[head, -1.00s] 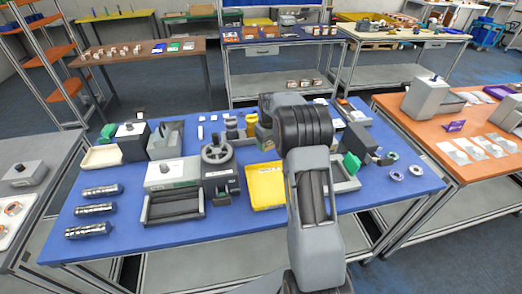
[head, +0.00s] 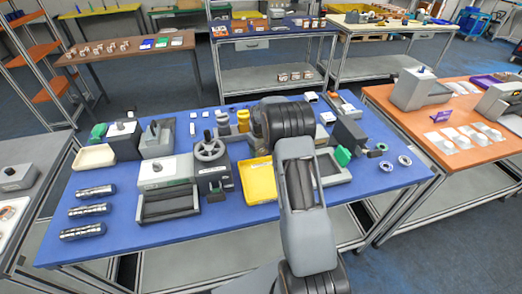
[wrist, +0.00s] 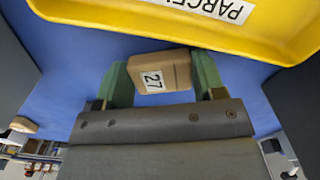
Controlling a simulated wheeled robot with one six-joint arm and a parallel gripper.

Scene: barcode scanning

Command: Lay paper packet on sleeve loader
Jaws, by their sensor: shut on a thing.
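In the head view my own arm hides the gripper and packet. No device is marked as the sleeve loader, so I cannot tell which one it is. Grey devices stand on the blue table, among them one with a handwheel (head: 209,150) and a dark, open-topped grey tray (head: 168,204) in front.
A yellow tray (head: 258,182) lies just left of my arm; its lettered edge crosses the top of the wrist view (wrist: 285,45). Several dark cylinders (head: 88,210) lie at the table's left. Rings (head: 404,160) lie at the right. The front edge of the blue table (head: 110,250) is clear.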

